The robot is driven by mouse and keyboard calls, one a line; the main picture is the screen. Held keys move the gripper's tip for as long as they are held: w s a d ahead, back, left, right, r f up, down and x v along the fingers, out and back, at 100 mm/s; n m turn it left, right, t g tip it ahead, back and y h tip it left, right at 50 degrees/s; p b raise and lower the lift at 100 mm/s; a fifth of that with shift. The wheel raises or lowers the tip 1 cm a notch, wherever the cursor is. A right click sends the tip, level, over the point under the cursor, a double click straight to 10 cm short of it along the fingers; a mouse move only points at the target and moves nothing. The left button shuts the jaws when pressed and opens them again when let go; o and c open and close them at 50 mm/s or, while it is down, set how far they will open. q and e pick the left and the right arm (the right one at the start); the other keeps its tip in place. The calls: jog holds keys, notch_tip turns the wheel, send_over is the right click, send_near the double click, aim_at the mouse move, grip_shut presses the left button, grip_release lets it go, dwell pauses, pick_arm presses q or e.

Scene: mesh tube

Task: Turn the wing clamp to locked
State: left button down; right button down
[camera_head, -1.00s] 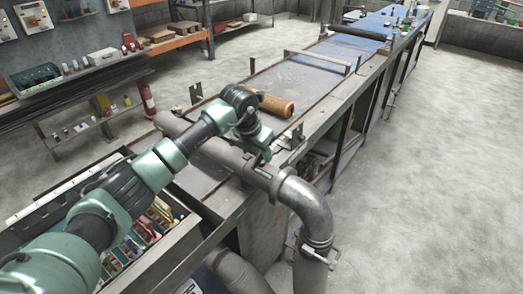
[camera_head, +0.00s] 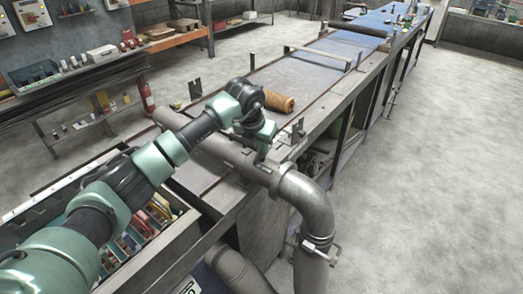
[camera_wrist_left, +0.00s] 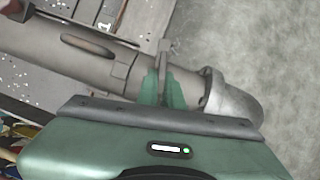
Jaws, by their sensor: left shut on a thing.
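A grey pipe (camera_head: 215,150) lies along the near side of the bench and ends in an elbow (camera_head: 312,200) that bends downward. The wing clamp (camera_wrist_left: 165,48) shows in the left wrist view as a thin upright grey plate at the pipe, just left of the elbow. My left gripper (camera_head: 261,156) reaches down onto the pipe near the elbow. In the left wrist view its green fingers (camera_wrist_left: 163,86) are shut on the wing clamp. The fingers hide the wing's lower part. I cannot read whether the clamp is locked. My right gripper is not in view.
A brown cylinder (camera_head: 279,102) lies on the bench behind my left wrist. A small bracket (camera_head: 297,130) stands on the bench edge. A second clamp-like handle (camera_head: 310,248) sits on the lower pipe. A tray of coloured items (camera_head: 130,240) lies under my arm. The right floor is clear.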

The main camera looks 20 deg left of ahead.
pick_arm(q)
jog(key=n+y+b, duration=0.2)
jog(key=n+b, duration=0.2)
jog(key=n, duration=0.1)
jog(key=shift+w+f+b, duration=0.1)
jog(key=shift+b, duration=0.3)
jog(key=n+b, duration=0.1)
jog(key=n, duration=0.1)
jog(key=n+g+y+b, duration=0.1)
jog(key=n+b, duration=0.1)
jog(key=n, duration=0.1)
jog(key=shift+y, duration=0.3)
jog(key=n+b, duration=0.1)
jog(key=n, duration=0.1)
jog(key=shift+n+g+y+b, duration=0.3)
jog(key=shift+y+b, duration=0.05)
jog(key=shift+y, duration=0.05)
jog(key=shift+r+n+g+b, duration=0.25)
jog(key=shift+n+g+b, duration=0.25)
jog(key=shift+n, duration=0.9)
jog(key=shift+y, duration=0.3)
jog(key=c, duration=1.6)
grip_release()
jog(key=shift+o, duration=0.2)
